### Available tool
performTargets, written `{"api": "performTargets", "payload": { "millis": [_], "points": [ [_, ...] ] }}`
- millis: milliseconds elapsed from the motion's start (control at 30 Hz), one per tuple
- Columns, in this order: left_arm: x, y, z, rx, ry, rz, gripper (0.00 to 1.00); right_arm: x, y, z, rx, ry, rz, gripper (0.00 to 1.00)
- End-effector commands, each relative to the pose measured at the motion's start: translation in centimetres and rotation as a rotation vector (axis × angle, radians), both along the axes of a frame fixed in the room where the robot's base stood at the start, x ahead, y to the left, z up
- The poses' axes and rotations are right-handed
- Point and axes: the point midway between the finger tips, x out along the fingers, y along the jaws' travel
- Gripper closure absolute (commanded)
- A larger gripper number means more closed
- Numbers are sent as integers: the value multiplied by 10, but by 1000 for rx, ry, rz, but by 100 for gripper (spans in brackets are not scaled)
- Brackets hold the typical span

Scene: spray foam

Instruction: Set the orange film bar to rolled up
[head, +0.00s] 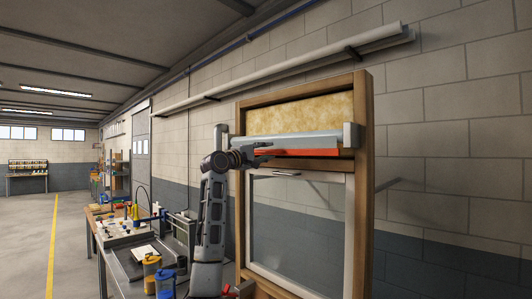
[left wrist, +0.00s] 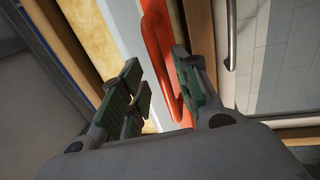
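The orange film bar (head: 300,152) lies level right under the pale grey-blue roller (head: 290,140) across the upper part of the wooden frame. In the left wrist view the bar has an orange loop handle (left wrist: 160,48). My left gripper (head: 258,149) is at the left part of the bar, and its arm hides the bar's left end. In the left wrist view the green-padded fingers of the gripper (left wrist: 165,92) are spread apart. The orange handle reaches between them, close to the right finger; I cannot tell whether they touch. My right gripper is not in view.
The wooden frame (head: 361,200) stands by the block wall, with yellow insulation (head: 305,114) above the roller and a white-framed glass pane (head: 305,220) below. A workbench (head: 122,258) with yellow and blue canisters (head: 152,270) is at left. The floor (head: 30,250) beyond is clear.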

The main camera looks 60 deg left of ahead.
Motion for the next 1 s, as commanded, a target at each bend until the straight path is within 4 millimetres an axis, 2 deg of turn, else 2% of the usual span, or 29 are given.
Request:
{"api": "performTargets", "payload": {
  "millis": [267, 800, 1000],
  "points": [
    [-25, -6, -6, 0, -1, 0, 68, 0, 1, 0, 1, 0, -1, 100],
    [-89, -21, -17, 1, -3, 1, 68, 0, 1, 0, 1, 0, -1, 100],
    [-102, -25, -20, 1, -3, 1, 68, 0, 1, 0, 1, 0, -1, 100]
  ]
}}
